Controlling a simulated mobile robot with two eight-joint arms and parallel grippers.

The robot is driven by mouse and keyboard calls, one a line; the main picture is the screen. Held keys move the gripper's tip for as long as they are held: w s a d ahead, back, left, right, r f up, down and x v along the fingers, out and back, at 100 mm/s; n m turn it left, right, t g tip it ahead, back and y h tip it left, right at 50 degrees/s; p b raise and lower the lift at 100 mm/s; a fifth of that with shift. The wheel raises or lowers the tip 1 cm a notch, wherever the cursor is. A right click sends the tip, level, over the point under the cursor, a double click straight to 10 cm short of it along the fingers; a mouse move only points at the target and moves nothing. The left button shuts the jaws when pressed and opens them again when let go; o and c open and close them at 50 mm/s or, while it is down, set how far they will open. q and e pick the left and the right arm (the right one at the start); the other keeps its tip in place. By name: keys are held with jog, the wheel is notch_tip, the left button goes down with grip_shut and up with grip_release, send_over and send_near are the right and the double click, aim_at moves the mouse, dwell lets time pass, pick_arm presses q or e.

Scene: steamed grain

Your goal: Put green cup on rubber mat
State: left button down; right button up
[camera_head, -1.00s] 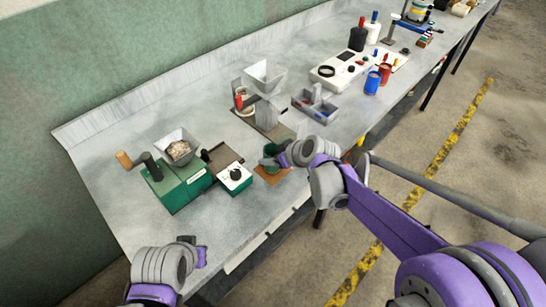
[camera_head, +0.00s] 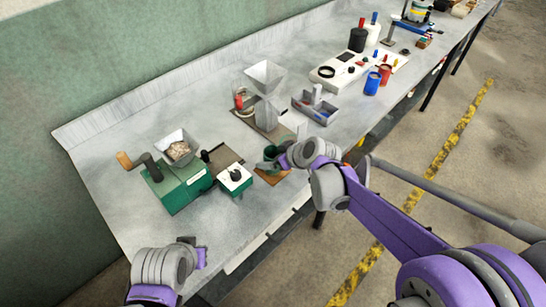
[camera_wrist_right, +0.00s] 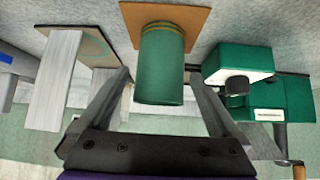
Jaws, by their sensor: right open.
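The green cup (camera_head: 271,153) is upright at the front middle of the bench, and its base overlaps a brown square mat (camera_head: 268,178). In the right wrist view the cup (camera_wrist_right: 161,70) lies between my right gripper's fingers, with the brown mat (camera_wrist_right: 195,22) behind its banded end. I cannot tell whether its base fully touches the mat. My right gripper (camera_head: 276,161) is open, with a gap beside the cup on each side. My left gripper (camera_head: 199,250) hangs at the bench's near left edge, away from the cup; its jaws are unclear.
A green box with a white top and black knob (camera_head: 234,178) stands left of the mat, beside a green hand-cranked grinder (camera_head: 178,185). A grey divided tray (camera_head: 316,108) is behind right. The bench's front edge is close to the mat.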

jog(key=v, duration=1.2)
jog(key=s+d+f+m+h, duration=0.3)
jog(key=s+d, duration=0.3)
jog(key=s, duration=0.4)
jog(key=s+d+f+m+g+h, duration=0.1)
jog(key=s+d+f+m+h, duration=0.2)
jog(key=s, duration=0.8)
notch_tip(320, 180, down, 3)
jog(key=d+m, duration=0.2)
jog(key=shift+d+p, duration=0.3)
jog(key=shift+d, duration=0.1)
jog(key=shift+s+r, duration=0.1)
